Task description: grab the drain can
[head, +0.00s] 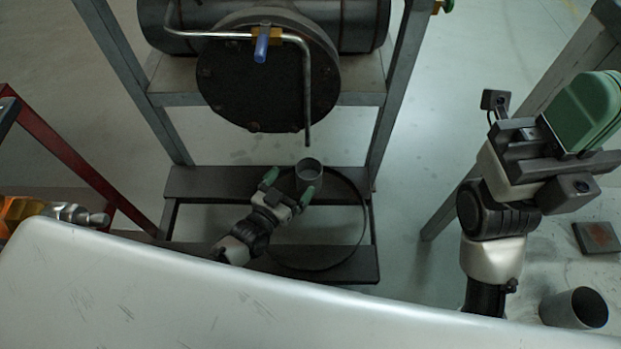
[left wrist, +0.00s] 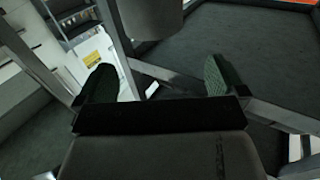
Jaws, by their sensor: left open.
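A small grey open-topped can (head: 309,173), taken as the drain can, stands upright at the lower rack, below the bent pipe's open end. My left gripper (head: 288,188) is open, with its green fingertips at the near side of the can. In the left wrist view the can (left wrist: 152,16) shows at the top, beyond and between the two spread fingers (left wrist: 158,80). I cannot tell whether a finger touches it. My right gripper (head: 588,112) is raised at the right, away from the can; its green fingers overlap in view and their gap is hidden.
The bent pipe (head: 307,95) with a blue-handled valve (head: 262,43) hangs above the can. A round flange (head: 255,90) and rack legs stand around. A second grey cylinder (head: 574,308) is on the floor at right. A silver surface (head: 200,290) fills the foreground.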

